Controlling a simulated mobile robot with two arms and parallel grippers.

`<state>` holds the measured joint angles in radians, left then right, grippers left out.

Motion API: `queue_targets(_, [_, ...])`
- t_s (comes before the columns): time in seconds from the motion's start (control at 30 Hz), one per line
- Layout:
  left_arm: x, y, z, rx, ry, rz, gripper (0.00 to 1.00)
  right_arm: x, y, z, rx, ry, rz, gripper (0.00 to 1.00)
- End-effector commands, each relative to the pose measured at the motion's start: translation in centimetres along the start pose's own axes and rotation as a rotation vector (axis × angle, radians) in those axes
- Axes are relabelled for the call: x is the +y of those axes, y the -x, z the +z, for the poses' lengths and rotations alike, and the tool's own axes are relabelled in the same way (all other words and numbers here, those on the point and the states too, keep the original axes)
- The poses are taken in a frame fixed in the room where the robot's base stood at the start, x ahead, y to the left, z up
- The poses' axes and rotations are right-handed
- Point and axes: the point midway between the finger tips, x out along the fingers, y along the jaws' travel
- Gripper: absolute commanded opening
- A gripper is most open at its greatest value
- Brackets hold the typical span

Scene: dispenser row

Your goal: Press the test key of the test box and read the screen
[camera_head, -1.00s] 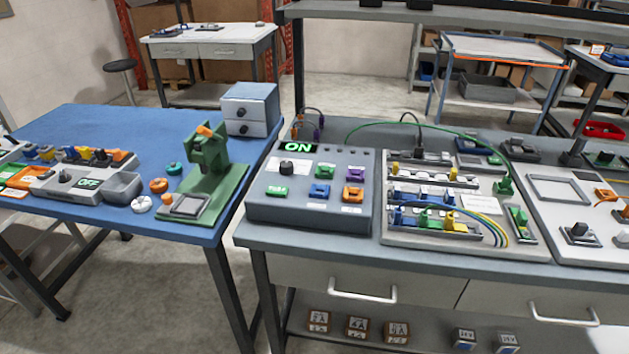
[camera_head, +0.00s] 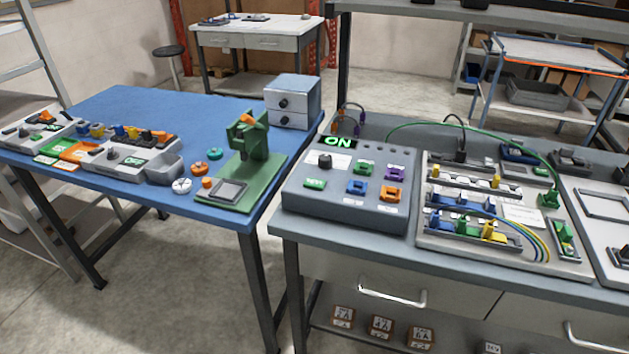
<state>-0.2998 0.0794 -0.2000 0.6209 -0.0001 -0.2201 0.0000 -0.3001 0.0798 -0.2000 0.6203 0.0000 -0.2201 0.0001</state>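The grey test box (camera_head: 347,196) stands at the left end of the grey bench, right of centre in the head view. Its small dark screen (camera_head: 339,142) at the top left is lit with green letters, an O and an N; their order is hard to make out at this size. A black knob (camera_head: 324,161) sits below the screen. A green key (camera_head: 314,184) with small pale lettering, apparently the test key, is at the lower left of the panel. Blue, orange, purple and green parts sit on the right half. Neither gripper shows, and nothing covers the box.
A wiring board (camera_head: 512,238) with coloured wires lies right of the box on the bench. The blue table (camera_head: 120,110) at left holds a green press (camera_head: 247,160), a grey drawer unit (camera_head: 293,101) and a grey unit (camera_head: 125,158) with a small green display. A floor gap separates the tables.

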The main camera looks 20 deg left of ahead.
Motion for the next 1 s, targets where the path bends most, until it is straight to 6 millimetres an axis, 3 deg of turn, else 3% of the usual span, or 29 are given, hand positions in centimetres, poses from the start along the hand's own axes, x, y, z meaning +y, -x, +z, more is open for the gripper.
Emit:
queue_targets(0.03, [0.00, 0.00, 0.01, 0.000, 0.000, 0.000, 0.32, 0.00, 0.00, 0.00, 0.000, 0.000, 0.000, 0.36])
queue_targets(0.13, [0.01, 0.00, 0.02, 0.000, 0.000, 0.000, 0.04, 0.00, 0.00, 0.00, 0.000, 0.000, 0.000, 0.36])
queue_targets(0.17, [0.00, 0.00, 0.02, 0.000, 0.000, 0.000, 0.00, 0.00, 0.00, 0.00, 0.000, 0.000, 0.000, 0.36])
queue_targets(1.0, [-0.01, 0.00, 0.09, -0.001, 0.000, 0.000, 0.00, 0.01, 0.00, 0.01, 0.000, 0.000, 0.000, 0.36])
